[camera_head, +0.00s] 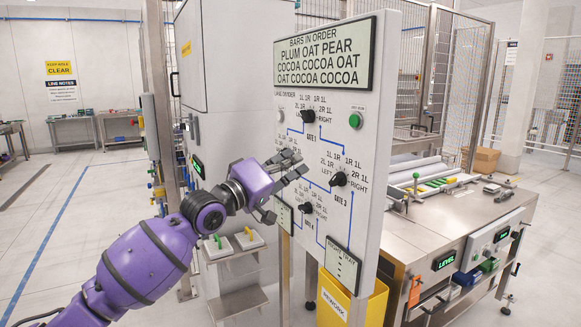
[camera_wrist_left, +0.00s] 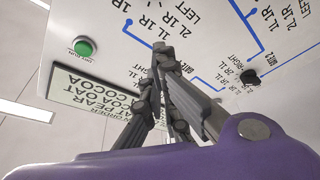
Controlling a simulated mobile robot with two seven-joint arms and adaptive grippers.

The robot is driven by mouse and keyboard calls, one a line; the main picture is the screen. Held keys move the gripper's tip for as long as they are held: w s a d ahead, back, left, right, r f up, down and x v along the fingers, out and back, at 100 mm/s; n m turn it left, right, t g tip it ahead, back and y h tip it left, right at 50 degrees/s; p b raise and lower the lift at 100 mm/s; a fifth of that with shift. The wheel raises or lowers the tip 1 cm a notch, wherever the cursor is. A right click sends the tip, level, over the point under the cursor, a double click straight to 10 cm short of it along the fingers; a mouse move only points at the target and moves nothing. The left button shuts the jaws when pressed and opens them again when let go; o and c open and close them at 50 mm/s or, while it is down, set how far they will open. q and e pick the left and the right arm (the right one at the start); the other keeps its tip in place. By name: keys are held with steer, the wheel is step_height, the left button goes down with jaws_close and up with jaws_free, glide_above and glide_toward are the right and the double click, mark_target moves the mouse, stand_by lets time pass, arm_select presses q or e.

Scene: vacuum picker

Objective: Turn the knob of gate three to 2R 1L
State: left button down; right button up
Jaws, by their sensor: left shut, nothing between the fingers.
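The white panel (camera_head: 367,95) carries several black knobs with printed positions around them. The right-hand knob (camera_head: 338,179) has a small label below that appears to read gate 3; its pointer direction is too small to be sure of. The top knob (camera_head: 308,116) and lower-left knob (camera_head: 306,208) are apart from it. My left gripper (camera_head: 296,168) is shut and empty, in front of the panel, left of the right-hand knob in the head view and not on it. In the left wrist view the shut fingertips (camera_wrist_left: 165,50) lie over printed labels, apart from the black knob (camera_wrist_left: 250,77). My right gripper is out of view.
A green button (camera_head: 355,120) sits on the panel's right; it also shows in the left wrist view (camera_wrist_left: 83,47). A bar-order sign (camera_head: 325,53) tops the panel. A yellow bin (camera_head: 350,302) stands below, and a metal bench (camera_head: 450,228) stands to the right.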

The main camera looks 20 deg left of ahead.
mark_target(337, 180)
arm_select(q)
steer(key=w+d+f+p, duration=0.1)
steer(key=w+d, duration=0.2)
steer(key=d, duration=0.2)
steer(key=shift+w+p, duration=0.25)
steer(key=shift+p, duration=0.05)
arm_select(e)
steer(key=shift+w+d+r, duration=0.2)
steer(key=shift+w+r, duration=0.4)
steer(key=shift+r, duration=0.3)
arm_select(q)
steer(key=shift+f, duration=0.1)
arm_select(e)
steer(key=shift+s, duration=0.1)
